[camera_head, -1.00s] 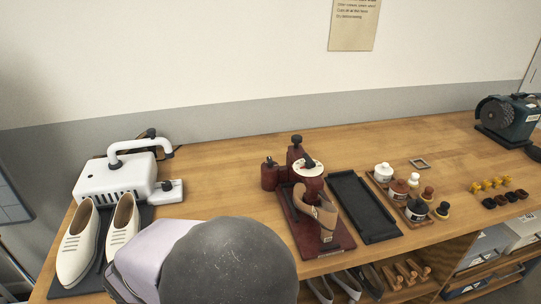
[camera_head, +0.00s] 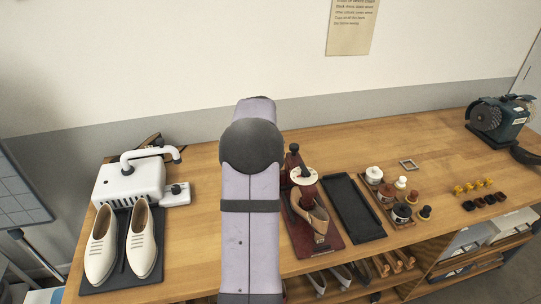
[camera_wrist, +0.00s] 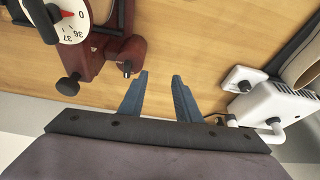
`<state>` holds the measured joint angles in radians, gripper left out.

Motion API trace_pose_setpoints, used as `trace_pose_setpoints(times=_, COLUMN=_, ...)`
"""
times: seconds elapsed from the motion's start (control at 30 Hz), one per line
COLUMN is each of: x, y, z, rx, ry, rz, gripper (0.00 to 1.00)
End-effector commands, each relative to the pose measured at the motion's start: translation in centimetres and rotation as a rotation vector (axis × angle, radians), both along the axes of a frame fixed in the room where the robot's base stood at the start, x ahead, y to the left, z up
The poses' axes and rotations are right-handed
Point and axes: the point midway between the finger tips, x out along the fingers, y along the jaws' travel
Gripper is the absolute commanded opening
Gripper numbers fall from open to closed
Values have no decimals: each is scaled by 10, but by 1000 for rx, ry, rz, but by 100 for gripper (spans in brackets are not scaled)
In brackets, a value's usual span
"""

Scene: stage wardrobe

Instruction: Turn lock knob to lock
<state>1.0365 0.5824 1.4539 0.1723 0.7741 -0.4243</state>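The dark red shoe-stretching machine (camera_head: 334,240) stands on the bench with a tan shoe (camera_head: 312,218) on it. Its white dial (camera_head: 304,176) carries a dark pointer; in the wrist view the dial (camera_wrist: 70,22) shows numbers and a red mark. In the wrist view a round dark knob (camera_wrist: 68,86) and a smaller black-tipped knob (camera_wrist: 127,67) stick out of the machine. I cannot tell which is the lock knob. My gripper (camera_wrist: 160,74) is open and empty, right of the smaller knob and apart from it. My arm hides the gripper and the machine's left part in the head view.
A white appliance (camera_head: 130,182) with a hose and a pair of cream shoes (camera_head: 142,240) stand at left. A black tray (camera_head: 354,208), a tray of jars (camera_head: 388,200) and a grinder (camera_head: 497,122) are at right. Bare wood lies behind them.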

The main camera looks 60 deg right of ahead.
Motion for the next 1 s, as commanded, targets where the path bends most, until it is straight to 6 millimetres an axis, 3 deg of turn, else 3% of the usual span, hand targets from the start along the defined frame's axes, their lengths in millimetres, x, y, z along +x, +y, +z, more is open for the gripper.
trace_pose_setpoints(times=0.03, x=-13, y=-19, z=7, rx=-8, ry=-6, rz=-30, gripper=30)
trace_pose_setpoints(times=0.1, x=-25, y=-37, z=11, rx=-18, ry=-12, rz=-50, gripper=30)
trace_pose_setpoints(times=0.2, x=-35, y=-50, z=13, rx=-27, ry=-16, rz=-68, gripper=30)
trace_pose_setpoints(times=0.57, x=-34, y=-56, z=4, rx=-28, ry=-17, rz=-71, gripper=30)
trace_pose_setpoints(times=1.0, x=-20, y=-70, z=-41, rx=-29, ry=-17, rz=-71, gripper=30)
